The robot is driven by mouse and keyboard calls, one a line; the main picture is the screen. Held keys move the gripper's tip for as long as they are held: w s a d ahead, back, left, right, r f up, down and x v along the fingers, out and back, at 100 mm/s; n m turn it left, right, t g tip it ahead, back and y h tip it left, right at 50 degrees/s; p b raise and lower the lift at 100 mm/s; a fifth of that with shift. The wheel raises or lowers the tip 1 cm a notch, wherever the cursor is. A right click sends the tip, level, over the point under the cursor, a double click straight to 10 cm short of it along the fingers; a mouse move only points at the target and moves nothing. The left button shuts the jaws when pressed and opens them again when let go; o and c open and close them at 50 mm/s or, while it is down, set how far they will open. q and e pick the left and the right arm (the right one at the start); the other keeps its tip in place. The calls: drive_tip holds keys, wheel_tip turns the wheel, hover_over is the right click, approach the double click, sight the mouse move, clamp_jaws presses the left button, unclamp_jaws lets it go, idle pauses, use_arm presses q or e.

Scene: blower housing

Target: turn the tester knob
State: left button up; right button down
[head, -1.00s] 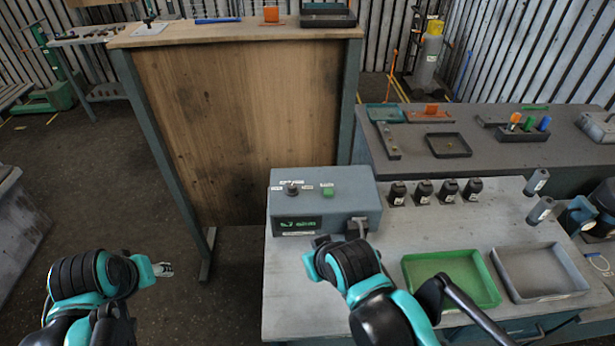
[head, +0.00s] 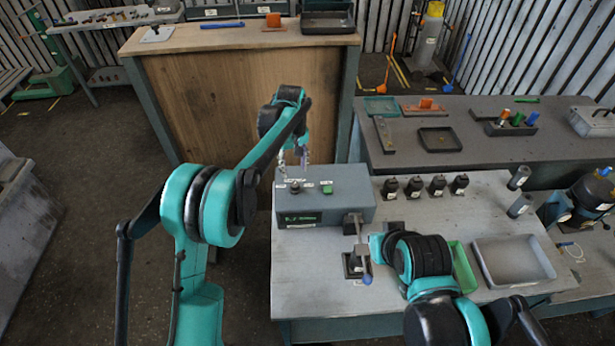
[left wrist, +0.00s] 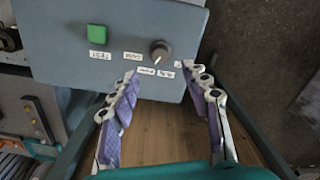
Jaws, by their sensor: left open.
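The grey tester box (head: 345,207) stands on the bench, with a small dark round knob (head: 295,187) and a green button (head: 326,189) on its top panel. My left gripper (head: 292,172) is open just behind the knob, over the box's far edge. In the left wrist view, the knob (left wrist: 160,52) has a white pointer line and small labels around it. It lies just beyond the open fingertips (left wrist: 166,74), roughly centred between them and apart from both. My right gripper (head: 368,250) is low in front of the box; its jaws are unclear.
Several dark cylindrical parts (head: 437,186) stand right of the box. A green tray (head: 463,270) and a grey tray (head: 512,270) lie on the bench's right side. A wooden-sided bench (head: 245,100) stands behind the tester.

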sight(295, 184)
use_arm(q)
wheel_tip(295, 184, down, 8)
drive_tip(key=shift+r, duration=0.1)
idle(0.4)
drive_tip(key=shift+b, duration=0.3)
clamp_jaws()
